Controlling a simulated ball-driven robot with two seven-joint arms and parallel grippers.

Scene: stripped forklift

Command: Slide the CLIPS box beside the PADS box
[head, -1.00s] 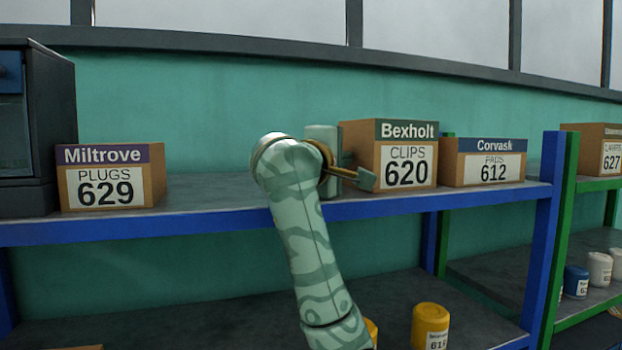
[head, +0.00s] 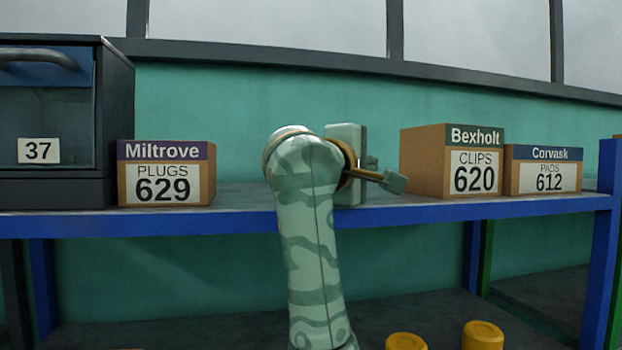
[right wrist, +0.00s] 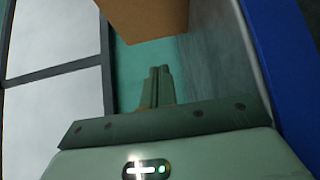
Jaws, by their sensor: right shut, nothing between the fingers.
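The CLIPS box (head: 424,163), brown with a green Bexholt band, stands upright on the shelf. The smaller PADS box (head: 543,153), with a blue Corvask band, stands directly to its right. Their facing edges meet in the head view; I cannot tell whether they touch. My right gripper (head: 387,175) is shut and empty, left of the CLIPS box, with a small gap between fingertips and box. In the right wrist view the shut fingers (right wrist: 157,87) point toward a plain brown box face (right wrist: 145,18), apparently the CLIPS box. My left gripper is not in view.
The PLUGS box (head: 167,151) stands farther left, beside a dark cabinet (head: 60,187) labelled 37. The blue shelf edge (head: 430,211) runs along the front. Yellow containers (head: 483,333) stand on the lower shelf. Shelf between PLUGS and CLIPS is free apart from my arm.

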